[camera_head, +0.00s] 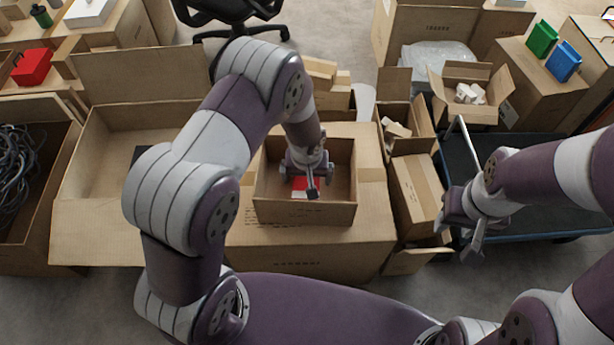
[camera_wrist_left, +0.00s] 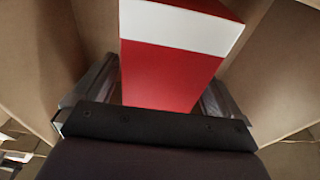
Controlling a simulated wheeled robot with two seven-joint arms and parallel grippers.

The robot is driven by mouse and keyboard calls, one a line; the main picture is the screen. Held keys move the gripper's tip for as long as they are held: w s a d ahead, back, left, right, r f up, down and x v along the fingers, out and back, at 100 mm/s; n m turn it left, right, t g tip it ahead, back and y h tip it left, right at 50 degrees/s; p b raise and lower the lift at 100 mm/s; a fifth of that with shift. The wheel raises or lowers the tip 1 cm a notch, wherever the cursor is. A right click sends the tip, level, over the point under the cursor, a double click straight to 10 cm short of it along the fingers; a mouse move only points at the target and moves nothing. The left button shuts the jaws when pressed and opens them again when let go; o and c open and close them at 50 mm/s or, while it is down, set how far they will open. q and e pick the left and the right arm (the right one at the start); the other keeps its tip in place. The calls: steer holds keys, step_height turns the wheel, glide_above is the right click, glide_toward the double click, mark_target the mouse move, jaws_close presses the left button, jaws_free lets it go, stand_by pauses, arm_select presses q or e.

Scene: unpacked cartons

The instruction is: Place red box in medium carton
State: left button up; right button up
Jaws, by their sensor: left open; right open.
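The red box (camera_head: 299,184), red with a white band, is inside the medium carton (camera_head: 305,214), an open carton on top of a larger closed one. My left gripper (camera_head: 308,186) reaches down into this carton, right at the box. In the left wrist view the red box (camera_wrist_left: 172,72) lies between the two spread fingers of my left gripper (camera_wrist_left: 155,100), and carton walls (camera_wrist_left: 35,60) rise on both sides. The gripper is open. My right gripper (camera_head: 462,226) is open and empty at the right, beside the dark cart. The lower part of the box is hidden.
A larger open carton (camera_head: 88,228) stands to the left, and a carton with black cables (camera_head: 15,165) is at the far left. A dark cart (camera_head: 520,195) is at the right. Narrow cartons (camera_head: 415,190) stand between the cart and the medium carton. An office chair (camera_head: 236,12) is behind.

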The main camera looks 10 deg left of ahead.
arm_select(q)
steer(key=r+p, duration=0.1)
steer(key=r, duration=0.3)
steer(key=s+r+p, duration=0.1)
steer(key=r, duration=0.2)
steer(key=s+r+p, duration=0.1)
steer(key=r, duration=0.3)
steer(key=shift+a+r, duration=0.2)
steer(key=shift+r, duration=0.15)
steer(key=s+a+r+m, duration=0.2)
steer(key=s+a+r, duration=0.3)
steer(key=s+r, duration=0.5)
steer(key=shift+s+a, duration=0.2)
steer(key=shift+s, duration=0.95)
